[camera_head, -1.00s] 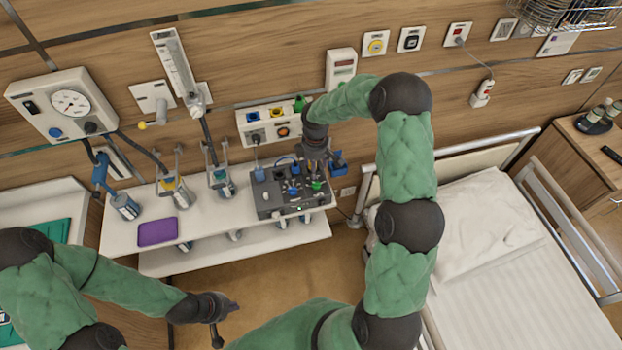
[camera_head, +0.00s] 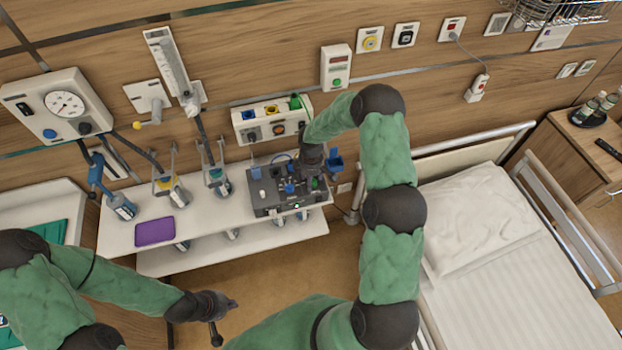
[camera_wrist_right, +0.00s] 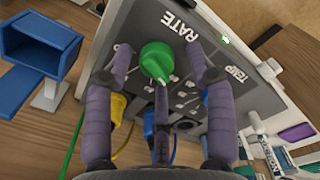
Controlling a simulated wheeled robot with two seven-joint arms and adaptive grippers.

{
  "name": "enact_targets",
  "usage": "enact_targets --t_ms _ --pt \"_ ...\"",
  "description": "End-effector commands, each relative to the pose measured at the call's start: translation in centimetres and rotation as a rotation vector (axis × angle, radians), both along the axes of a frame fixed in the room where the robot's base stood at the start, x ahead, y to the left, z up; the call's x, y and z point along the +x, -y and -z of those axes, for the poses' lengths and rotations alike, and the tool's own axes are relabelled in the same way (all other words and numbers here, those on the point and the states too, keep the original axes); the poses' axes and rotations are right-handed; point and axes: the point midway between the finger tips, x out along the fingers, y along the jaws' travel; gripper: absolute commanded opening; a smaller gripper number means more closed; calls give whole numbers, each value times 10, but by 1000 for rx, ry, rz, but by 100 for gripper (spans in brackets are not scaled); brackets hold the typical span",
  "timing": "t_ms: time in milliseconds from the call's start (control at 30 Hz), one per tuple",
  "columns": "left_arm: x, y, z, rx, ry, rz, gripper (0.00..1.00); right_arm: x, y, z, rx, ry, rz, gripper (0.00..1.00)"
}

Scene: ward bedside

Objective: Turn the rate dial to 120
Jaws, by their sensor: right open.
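The rate dial (camera_wrist_right: 155,60) is a round green knob beside the word RATE on a grey panel in the right wrist view. Its setting cannot be read. In the head view it is a small green spot (camera_head: 317,184) on the grey control box (camera_head: 270,209), partly covered by my right gripper. My right gripper (camera_head: 313,172) is open above the right part of the box. In the right wrist view its fingers (camera_wrist_right: 160,80) spread around the dial; contact cannot be told. My left gripper (camera_head: 228,308) is empty at the lower left, well away from the box; its opening is unclear.
Other knobs and a TEMP label share the panel. A blue bin (camera_wrist_right: 40,45) is close beside it, with green and yellow cables nearby. The shelf (camera_head: 120,235) also bears a purple tray (camera_head: 154,231) and several bottles. The bed (camera_head: 480,220) is to the right.

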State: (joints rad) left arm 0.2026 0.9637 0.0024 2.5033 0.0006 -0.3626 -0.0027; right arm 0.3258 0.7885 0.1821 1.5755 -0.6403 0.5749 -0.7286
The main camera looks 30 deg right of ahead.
Motion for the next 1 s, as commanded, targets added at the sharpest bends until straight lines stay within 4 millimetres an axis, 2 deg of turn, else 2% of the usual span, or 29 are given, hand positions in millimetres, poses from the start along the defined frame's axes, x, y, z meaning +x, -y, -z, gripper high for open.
enact_targets --t_ms 33,200,567,767,1000 --pt "0 0 0 0 0 0 0 0 0 0 0 0 0 50" --pt "0 0 0 0 0 0 0 0 0 0 0 0 0 2" --pt "0 0 5 0 0 0 0 0 -2 1 2 0 28 2" --pt "0 0 18 0 0 0 0 1 -2 3 2 2 124 2" --pt "0 0 42 0 0 0 0 2 -2 4 3 2 325 2"
